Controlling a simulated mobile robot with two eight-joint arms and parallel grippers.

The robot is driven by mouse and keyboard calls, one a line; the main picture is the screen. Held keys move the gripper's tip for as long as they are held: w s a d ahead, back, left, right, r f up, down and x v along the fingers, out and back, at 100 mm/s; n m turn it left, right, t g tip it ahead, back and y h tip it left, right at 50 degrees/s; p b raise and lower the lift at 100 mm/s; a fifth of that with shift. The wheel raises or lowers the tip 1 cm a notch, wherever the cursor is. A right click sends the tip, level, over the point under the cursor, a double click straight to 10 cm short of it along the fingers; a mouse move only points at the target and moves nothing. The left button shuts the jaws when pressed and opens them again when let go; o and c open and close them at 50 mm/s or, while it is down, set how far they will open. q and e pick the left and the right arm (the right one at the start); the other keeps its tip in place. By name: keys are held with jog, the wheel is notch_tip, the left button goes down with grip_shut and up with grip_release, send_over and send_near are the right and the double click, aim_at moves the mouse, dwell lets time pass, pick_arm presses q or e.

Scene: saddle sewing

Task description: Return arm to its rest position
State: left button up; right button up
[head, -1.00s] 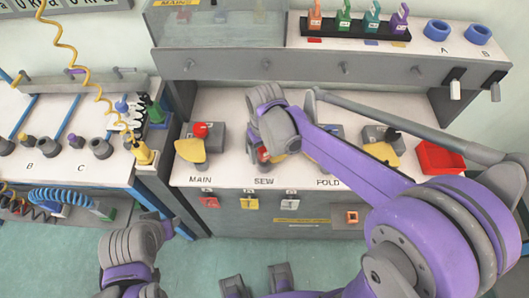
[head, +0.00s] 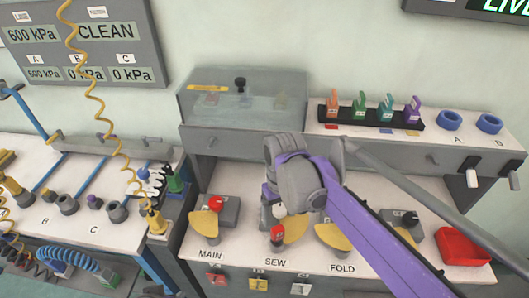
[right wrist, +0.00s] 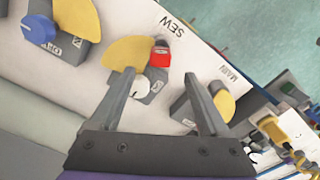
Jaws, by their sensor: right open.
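My right arm reaches in from the lower right of the head view, with its grey wrist and gripper (head: 270,212) over the SEW station. In the right wrist view its two fingers (right wrist: 158,82) are spread apart with nothing held between them. Beyond the fingers are the SEW station's red knob (right wrist: 159,56), yellow plate (right wrist: 128,50) and white dial (right wrist: 141,88). The red knob also shows in the head view (head: 277,232), just below the gripper. I cannot tell whether the fingers touch the station. My left gripper is not in view.
The MAIN station (head: 229,211) stands left of the gripper. The FOLD plate (head: 332,236) and a red tray (head: 463,246) are to the right. A clear-covered box (head: 240,98) and a rack of coloured tags (head: 372,118) are behind. A yellow coiled hose (head: 98,95) hangs left.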

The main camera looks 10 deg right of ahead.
jog(key=s+d+f+m+t, duration=0.1)
jog(key=s+d+f+t, duration=0.1)
jog(key=s, duration=0.5)
jog(key=s+d+f+m+t, duration=0.1)
jog(key=s+d+f+t, duration=0.2)
jog(key=s, duration=0.4)
jog(key=shift+d+f+m, duration=0.4)
jog(key=shift+d+f, duration=0.3)
jog(key=shift+d, duration=0.1)
